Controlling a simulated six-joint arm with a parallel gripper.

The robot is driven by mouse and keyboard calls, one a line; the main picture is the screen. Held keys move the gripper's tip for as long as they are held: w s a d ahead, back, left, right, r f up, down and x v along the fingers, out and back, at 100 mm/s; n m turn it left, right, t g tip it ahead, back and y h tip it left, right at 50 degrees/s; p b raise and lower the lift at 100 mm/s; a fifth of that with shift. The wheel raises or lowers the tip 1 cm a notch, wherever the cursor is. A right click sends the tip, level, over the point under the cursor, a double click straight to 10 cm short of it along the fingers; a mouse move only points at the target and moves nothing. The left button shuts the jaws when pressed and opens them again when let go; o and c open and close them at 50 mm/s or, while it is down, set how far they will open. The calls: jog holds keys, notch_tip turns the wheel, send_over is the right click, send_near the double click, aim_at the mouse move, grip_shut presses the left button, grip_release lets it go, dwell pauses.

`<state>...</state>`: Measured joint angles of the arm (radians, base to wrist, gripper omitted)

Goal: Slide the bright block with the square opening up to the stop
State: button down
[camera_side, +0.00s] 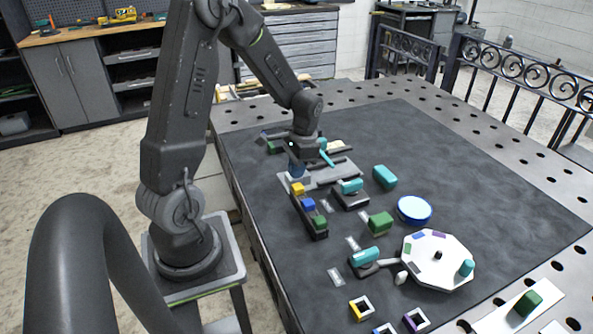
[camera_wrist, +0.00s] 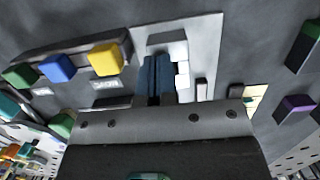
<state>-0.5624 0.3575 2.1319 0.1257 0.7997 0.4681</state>
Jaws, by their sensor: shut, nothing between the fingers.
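My gripper (camera_wrist: 158,62) is shut and points down, with its blue-grey fingers close together. In the side view my gripper (camera_side: 297,172) is low over a light grey plate (camera_side: 322,177). In the wrist view a bright whitish block (camera_wrist: 181,68) shows right beside the fingers, mostly behind them. Its square opening is hidden, and I cannot tell whether the fingertips are inside it or only against it. A small upright grey piece (camera_wrist: 201,90) stands to its right on the plate (camera_wrist: 207,45); I cannot tell whether it is the stop.
A dark rack with yellow (camera_side: 298,188), blue (camera_side: 308,204) and green (camera_side: 319,221) blocks stands close by. Teal-topped pieces (camera_side: 351,186), a green block (camera_side: 380,222), a blue-rimmed disc (camera_side: 414,209) and a white octagonal plate (camera_side: 437,277) lie to the right. The far right mat is clear.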

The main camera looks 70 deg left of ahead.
aim_at(318, 180)
jog(key=shift+s+f, duration=0.1)
jog(key=shift+f, duration=0.35)
jog(key=shift+d, duration=0.1)
jog(key=w, duration=0.7)
jog(key=shift+w, duration=0.15)
